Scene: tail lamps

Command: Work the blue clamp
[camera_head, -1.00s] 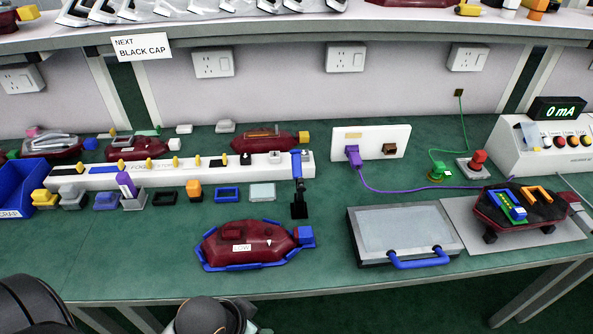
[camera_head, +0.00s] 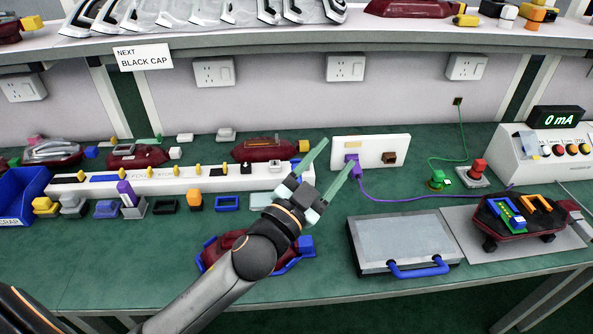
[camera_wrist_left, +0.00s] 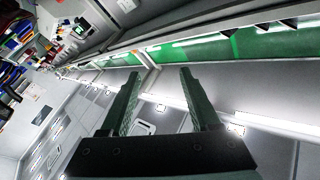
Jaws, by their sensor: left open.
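My left gripper (camera_head: 341,152) is open and empty, reaching up from the bottom of the head view with its two pale green fingers spread. The blue clamp at the right end of the white rail is mostly hidden behind this gripper; only a small blue part (camera_head: 295,164) shows beside the finger. I cannot tell whether the clamp is open or shut, or whether the gripper touches it. In the left wrist view the open fingers (camera_wrist_left: 157,100) have nothing between them. My right gripper is not in view.
A dark red lamp (camera_head: 222,247) in a blue cradle lies under my left forearm. A grey lidded box (camera_head: 405,240) with a blue handle stands to the right. The white rail (camera_head: 220,183) and a white panel (camera_head: 371,143) with a purple cable stand behind. A blue bin (camera_head: 20,195) is at left.

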